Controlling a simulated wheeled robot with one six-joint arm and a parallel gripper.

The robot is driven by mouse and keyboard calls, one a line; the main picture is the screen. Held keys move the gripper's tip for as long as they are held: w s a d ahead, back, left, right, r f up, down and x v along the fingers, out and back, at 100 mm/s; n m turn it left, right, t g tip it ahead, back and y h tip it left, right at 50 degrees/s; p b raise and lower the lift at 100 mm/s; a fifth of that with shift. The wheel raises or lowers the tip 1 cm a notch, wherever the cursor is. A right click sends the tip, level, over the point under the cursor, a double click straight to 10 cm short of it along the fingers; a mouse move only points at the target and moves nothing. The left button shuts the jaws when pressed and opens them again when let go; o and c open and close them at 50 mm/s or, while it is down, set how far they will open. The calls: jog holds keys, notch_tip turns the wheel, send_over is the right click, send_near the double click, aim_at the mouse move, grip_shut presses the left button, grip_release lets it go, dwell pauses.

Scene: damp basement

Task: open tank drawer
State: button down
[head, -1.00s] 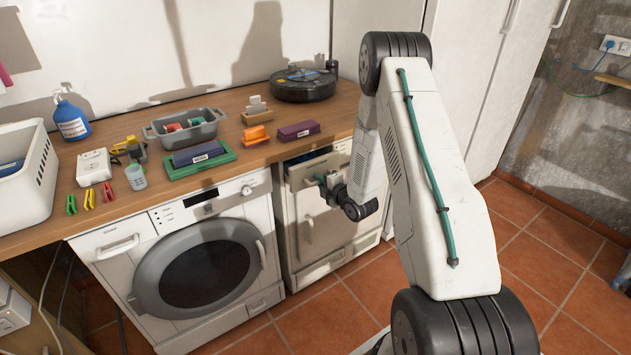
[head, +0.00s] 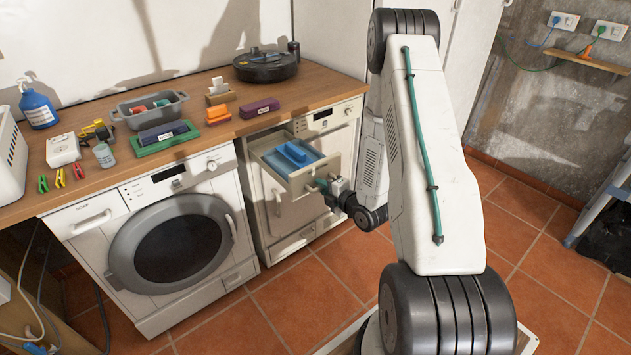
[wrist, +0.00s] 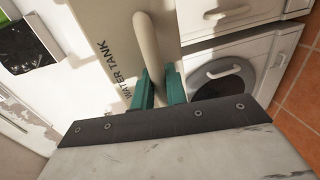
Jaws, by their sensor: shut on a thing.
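The tank drawer (head: 297,183) stands pulled out of the white machine (head: 252,205) right of the washer. A blue object (head: 291,153) lies inside it. In the wrist view its front (wrist: 105,35) carries the words "WATER TANK" and a pale bar handle (wrist: 149,48). My gripper (wrist: 160,92) is shut on this handle, with one teal finger on each side. In the head view my gripper (head: 321,185) is at the drawer's front, and the handle is mostly hidden there.
A washing machine (head: 172,250) stands to the left. The wooden worktop (head: 215,142) above bears a grey bin (head: 128,121), a green tray (head: 142,150), an orange block (head: 218,114), a purple block (head: 260,108) and a black round device (head: 266,68). The tiled floor (head: 300,290) in front is clear.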

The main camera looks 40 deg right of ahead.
jog(key=shift+s+d, duration=0.1)
jog(key=shift+s, duration=0.55)
jog(key=c, duration=1.8)
grip_release()
jog(key=shift+o, duration=0.2)
jog(key=v, duration=0.7)
jog(key=shift+s, duration=0.4)
